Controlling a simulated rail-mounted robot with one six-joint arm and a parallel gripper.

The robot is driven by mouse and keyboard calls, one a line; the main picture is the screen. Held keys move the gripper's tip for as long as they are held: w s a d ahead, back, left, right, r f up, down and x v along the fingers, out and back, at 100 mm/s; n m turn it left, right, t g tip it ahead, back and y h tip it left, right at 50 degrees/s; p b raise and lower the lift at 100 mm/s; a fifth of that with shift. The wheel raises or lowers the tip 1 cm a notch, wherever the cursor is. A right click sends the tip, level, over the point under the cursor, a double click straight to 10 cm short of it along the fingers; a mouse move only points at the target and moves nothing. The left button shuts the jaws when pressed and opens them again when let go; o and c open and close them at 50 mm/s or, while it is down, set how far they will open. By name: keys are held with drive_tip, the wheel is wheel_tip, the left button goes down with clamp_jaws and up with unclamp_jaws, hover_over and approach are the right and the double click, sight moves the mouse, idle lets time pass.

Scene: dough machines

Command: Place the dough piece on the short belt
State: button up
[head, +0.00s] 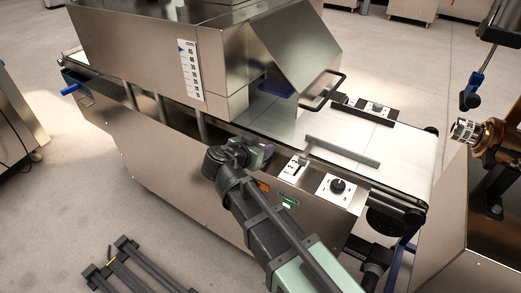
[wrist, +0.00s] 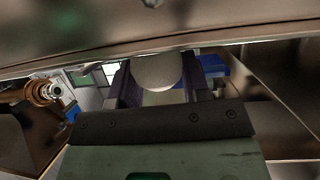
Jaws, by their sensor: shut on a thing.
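The dough piece (wrist: 156,72) is a smooth, pale, rounded lump held between the two dark fingers of my gripper (wrist: 155,88) in the wrist view. In the head view, my gripper (head: 258,152) is at the near side of the steel machine, below and left of the white belt's near edge. The dough is hidden there by my gripper and arm. The white belt (head: 400,152) comes out from under the machine's hood and runs to the right; its visible part carries no dough.
The steel machine's hood (head: 290,62) with a black handle (head: 323,92) overhangs the belt's left part. A control knob panel (head: 338,187) sits on the near side. A copper-coloured machine part (head: 500,140) stands at right.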

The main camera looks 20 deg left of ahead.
drive_tip(key=shift+f, duration=0.3)
drive_tip(key=o, duration=0.9)
drive_tip(key=shift+r, duration=0.1)
drive_tip(key=p+v, duration=0.4)
drive_tip(key=v, duration=0.6)
drive_tip(key=shift+s+a+r, duration=0.15)
drive_tip(key=shift+s+r, duration=0.05)
drive_tip(key=shift+r, duration=0.05)
drive_tip(key=shift+s+f, duration=0.1)
drive_tip(key=shift+s, duration=0.05)
